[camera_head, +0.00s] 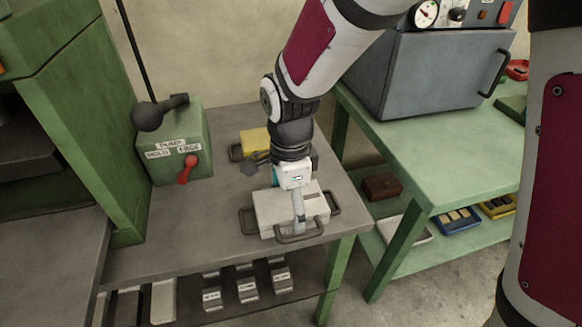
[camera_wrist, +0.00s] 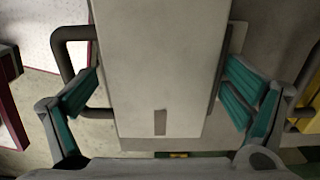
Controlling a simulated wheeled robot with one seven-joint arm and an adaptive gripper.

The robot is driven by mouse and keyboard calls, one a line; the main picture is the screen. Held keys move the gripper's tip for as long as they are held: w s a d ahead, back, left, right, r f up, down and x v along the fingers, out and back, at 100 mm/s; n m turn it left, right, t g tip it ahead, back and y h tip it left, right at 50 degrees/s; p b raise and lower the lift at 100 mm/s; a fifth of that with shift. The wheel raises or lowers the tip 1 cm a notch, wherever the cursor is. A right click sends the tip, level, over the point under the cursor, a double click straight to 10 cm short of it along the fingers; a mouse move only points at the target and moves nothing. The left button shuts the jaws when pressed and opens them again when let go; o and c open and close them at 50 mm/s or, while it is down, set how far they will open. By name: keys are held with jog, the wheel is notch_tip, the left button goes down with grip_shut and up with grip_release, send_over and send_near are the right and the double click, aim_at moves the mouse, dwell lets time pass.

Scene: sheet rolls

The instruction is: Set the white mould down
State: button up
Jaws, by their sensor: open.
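The white mould (camera_head: 272,212) is a pale flat block with dark loop handles. It sits level at the front right corner of the grey bench top (camera_head: 222,225), and looks to rest on it. My gripper (camera_head: 298,215) is over the mould, pointing down, with one finger in front of its near side. In the wrist view the mould (camera_wrist: 160,65) lies between my teal-padded fingers (camera_wrist: 160,100). The fingers are spread, with a visible gap on each side. The far finger is hidden in the head view.
A yellow mould (camera_head: 254,139) lies behind the white one. A green pump box (camera_head: 178,145) with a red lever and black-knobbed handle stands at the left. Several small labelled blocks (camera_head: 247,289) sit on the shelf below. A green table (camera_head: 430,145) with a grey oven (camera_head: 440,75) is at the right.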

aim_at(290, 201)
notch_tip(290, 201, up, 12)
jog(key=p, duration=0.3)
jog(key=s+d+r+n+t, duration=0.1)
jog(key=s+d+r+n, duration=0.25)
jog(key=d, duration=0.25)
jog(key=s+d+r+n, duration=0.3)
jog(key=s+d+r, duration=0.15)
jog(key=d, duration=0.25)
jog(key=s+d+n, duration=0.3)
jog(key=s+n, duration=0.1)
jog(key=s, duration=0.3)
jog(key=s+d+f+n+t, duration=0.1)
jog(key=s+d+n, duration=0.2)
jog(key=s, duration=0.3)
jog(key=shift+s+d+f+n, duration=0.15)
jog(key=shift+s+d+n, duration=0.25)
jog(key=shift+n, duration=0.25)
notch_tip(290, 201, up, 12)
jog(key=t+p, duration=0.2)
jog(key=p, duration=0.8)
jog(key=shift+d, duration=0.15)
jog(key=shift+w, duration=0.1)
